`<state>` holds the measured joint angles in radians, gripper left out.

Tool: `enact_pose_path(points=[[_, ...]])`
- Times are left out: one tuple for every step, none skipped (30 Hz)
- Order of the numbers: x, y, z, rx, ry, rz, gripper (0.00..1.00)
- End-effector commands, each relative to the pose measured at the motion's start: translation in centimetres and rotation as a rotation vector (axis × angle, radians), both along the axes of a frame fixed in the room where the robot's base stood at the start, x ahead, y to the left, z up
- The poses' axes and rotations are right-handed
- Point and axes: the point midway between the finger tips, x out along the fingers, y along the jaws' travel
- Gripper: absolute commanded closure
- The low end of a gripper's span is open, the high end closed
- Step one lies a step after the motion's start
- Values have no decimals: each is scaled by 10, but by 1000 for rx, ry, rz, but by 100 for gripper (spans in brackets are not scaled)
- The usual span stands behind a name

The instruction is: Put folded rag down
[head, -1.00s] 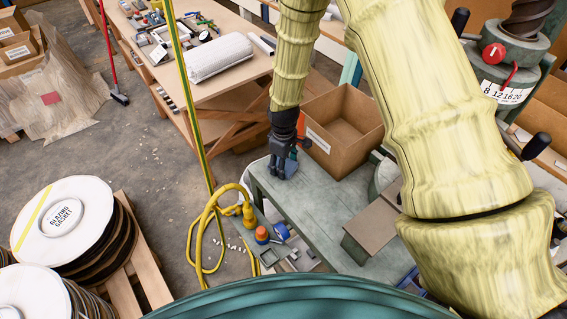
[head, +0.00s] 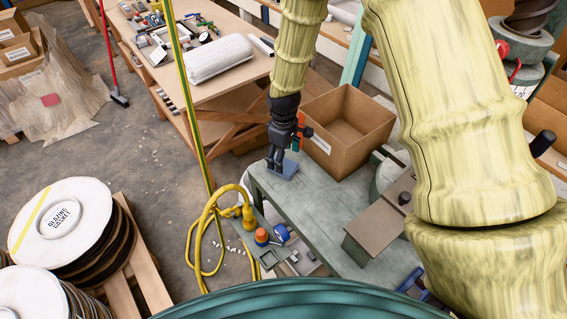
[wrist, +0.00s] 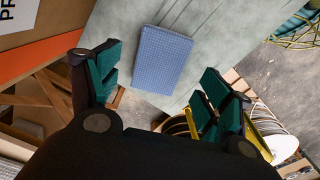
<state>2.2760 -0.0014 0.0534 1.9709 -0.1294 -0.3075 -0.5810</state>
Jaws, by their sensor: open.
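The folded rag (wrist: 163,60) is a blue textured rectangle lying flat on the grey-green bench top (wrist: 225,40) in the wrist view. In the head view the rag (head: 285,169) is at the far left corner of the bench (head: 325,217), just below my gripper (head: 279,165). My gripper (wrist: 157,90) is open in the wrist view, with its green-padded fingers apart on either side of the rag. A gap shows between the rag and both fingers there. I cannot tell the exact height of the fingertips above the bench.
An open cardboard box (head: 345,130) stands right behind the gripper. A yellow hose (head: 212,215) hangs left of the bench. The bench middle is clear.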

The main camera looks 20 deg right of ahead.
Motion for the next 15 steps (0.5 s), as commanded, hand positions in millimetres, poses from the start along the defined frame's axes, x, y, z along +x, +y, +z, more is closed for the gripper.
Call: enact_pose_path(points=[[0, 0, 6, 0, -1, 0, 21], [1, 0, 10, 1, -2, 0, 21], [1, 0, 15, 0, -3, 0, 21], [1, 0, 19, 0, -3, 0, 21], [1, 0, 23, 0, -3, 0, 21], [1, 0, 28, 1, -2, 0, 21], [0, 0, 32, 1, -2, 0, 21], [1, 0, 36, 0, -3, -1, 21], [1, 0, 41, 0, -3, -1, 21], [0, 0, 45, 0, -1, -1, 21], [0, 0, 48, 0, -1, -1, 21], [0, 0, 53, 0, -3, -1, 21], [0, 0, 56, 0, -1, -1, 21], [0, 0, 59, -1, -1, -1, 21], [0, 0, 63, 0, -1, -1, 21]])
